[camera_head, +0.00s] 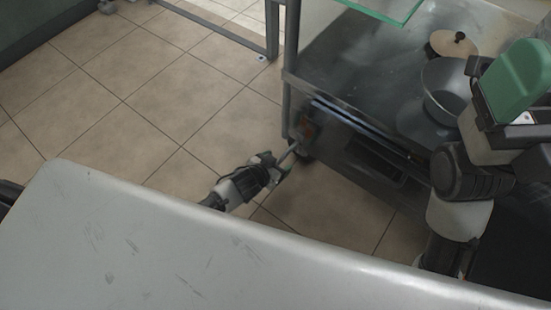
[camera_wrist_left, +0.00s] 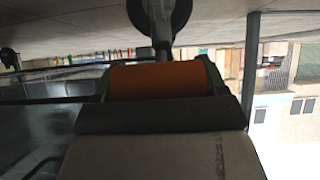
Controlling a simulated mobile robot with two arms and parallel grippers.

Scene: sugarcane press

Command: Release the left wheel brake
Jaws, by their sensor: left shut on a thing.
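The cart's left front wheel (camera_head: 304,154) stands on the tiles below the near left leg; in the left wrist view a dark round wheel (camera_wrist_left: 181,18) with a grey stem shows at the top. My left gripper (camera_head: 281,163) is low beside this wheel, shut on a small light-grey bar at the wheel, apparently the left wheel brake (camera_head: 289,151). The jaws partly hide the brake, so its exact position is unclear. An orange part shows between green sides in the left wrist view. My right gripper (camera_head: 517,82) is at the right edge; its fingers are not clear.
A grey table (camera_head: 130,235) fills the foreground, in front of my left arm. The metal cart (camera_head: 345,60) carries a bowl (camera_head: 447,88) and a round lid (camera_head: 453,44). Tiled floor (camera_head: 150,105) left of the cart is clear.

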